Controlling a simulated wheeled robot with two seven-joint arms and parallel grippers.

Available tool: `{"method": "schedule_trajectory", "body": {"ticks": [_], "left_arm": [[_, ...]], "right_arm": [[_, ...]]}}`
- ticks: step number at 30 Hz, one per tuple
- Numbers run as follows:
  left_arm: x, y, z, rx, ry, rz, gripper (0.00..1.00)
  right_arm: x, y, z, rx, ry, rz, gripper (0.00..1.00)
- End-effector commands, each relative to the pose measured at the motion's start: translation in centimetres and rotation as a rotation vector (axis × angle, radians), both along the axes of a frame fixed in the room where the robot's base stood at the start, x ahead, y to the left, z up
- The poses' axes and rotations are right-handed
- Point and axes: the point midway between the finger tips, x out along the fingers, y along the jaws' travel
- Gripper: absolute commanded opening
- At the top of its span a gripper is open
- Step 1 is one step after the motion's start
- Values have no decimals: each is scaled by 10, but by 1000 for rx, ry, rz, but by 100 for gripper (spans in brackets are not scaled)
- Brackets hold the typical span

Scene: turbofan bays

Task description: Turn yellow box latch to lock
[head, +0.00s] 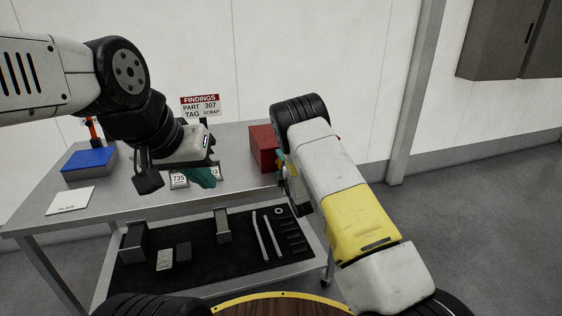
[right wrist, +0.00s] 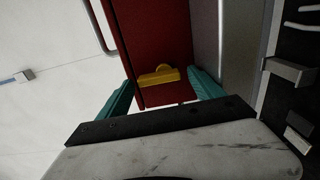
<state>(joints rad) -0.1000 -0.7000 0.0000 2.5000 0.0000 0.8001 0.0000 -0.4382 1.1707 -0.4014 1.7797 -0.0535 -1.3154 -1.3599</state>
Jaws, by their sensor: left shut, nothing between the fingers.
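A red box (head: 262,148) stands at the right end of the grey bench, partly hidden by my right arm. In the right wrist view the red box (right wrist: 150,40) fills the upper middle, with a yellow latch (right wrist: 158,76) near its lower edge. My right gripper (right wrist: 160,82) is open, its teal fingers on either side of the latch with visible gaps. In the head view the right gripper (head: 281,162) is mostly hidden beside the box. My left gripper (head: 204,178) is shut and empty above the middle of the bench.
A blue bin (head: 88,163) and a white plate card (head: 70,201) are at the bench's left. A findings sign (head: 200,106) stands at the back. Number tags (head: 179,181) lie under my left gripper. The lower shelf (head: 200,262) holds several tools and blocks.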

Motion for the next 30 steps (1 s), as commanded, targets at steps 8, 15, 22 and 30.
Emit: {"method": "schedule_trajectory", "body": {"ticks": [8,15,22,30], "left_arm": [[0,0,0,0,0,0,0],[0,0,0,0,0,0,0],[0,0,0,0,0,0,0],[0,0,0,0,0,0,0]], "right_arm": [[-10,-3,-1,0,3,0,78],[-49,-16,-1,0,4,0,78],[-72,-23,0,0,1,0,78],[-74,-24,0,0,0,0,78]]}}
